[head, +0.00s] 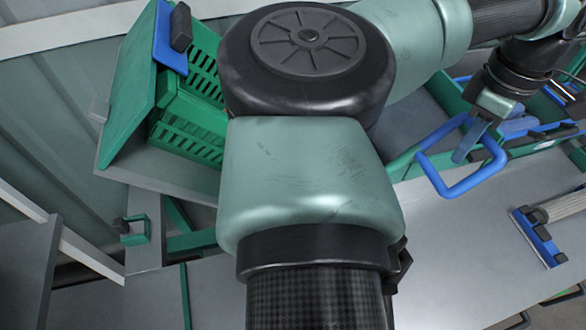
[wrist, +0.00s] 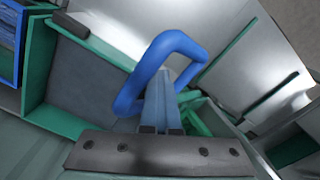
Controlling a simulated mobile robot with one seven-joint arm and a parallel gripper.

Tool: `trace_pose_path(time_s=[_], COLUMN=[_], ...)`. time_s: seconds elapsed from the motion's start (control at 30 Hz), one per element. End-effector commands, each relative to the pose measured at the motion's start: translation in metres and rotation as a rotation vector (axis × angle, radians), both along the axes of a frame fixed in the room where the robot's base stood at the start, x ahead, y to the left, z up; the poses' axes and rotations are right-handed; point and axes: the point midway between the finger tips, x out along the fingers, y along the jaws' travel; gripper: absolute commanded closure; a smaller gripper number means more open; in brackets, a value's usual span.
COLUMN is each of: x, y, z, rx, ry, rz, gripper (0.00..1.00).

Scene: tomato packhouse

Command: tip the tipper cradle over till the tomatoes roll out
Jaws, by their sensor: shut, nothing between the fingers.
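The blue loop handle (head: 484,180) is at the right in the head view, beside a green-edged grey tray-like part that looks like the tipper cradle (head: 405,166). In the wrist view the handle (wrist: 190,44) is close ahead, near the cradle's green rim (wrist: 95,43). My gripper (head: 462,153) is shut and empty at the handle. In the wrist view its fingers (wrist: 164,80) point into the loop; I cannot tell whether they touch it. No tomatoes can be made out.
Green slatted crates (head: 188,128) stand at the left, beside a tilted green panel (head: 128,100). A grey table surface (head: 450,255) lies at the lower right, with a blue-headed brush-like tool (head: 540,238) on it. My arm hides the middle.

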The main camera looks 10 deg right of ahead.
Motion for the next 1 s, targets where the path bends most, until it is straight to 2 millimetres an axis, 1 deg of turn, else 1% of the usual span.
trace_pose_path(time_s=[0.03,0.37,0.8,1.0], x=[0.000,-0.001,-0.001,0.000], y=[-0.003,-0.005,-0.025,-0.032], z=[-0.001,-0.003,-0.027,-0.034], rx=[-0.007,-0.007,-0.006,-0.006], ry=[-0.001,-0.001,0.001,0.000], rz=[-0.002,-0.002,-0.003,-0.003], gripper=[1.00,1.00,1.00,1.00])
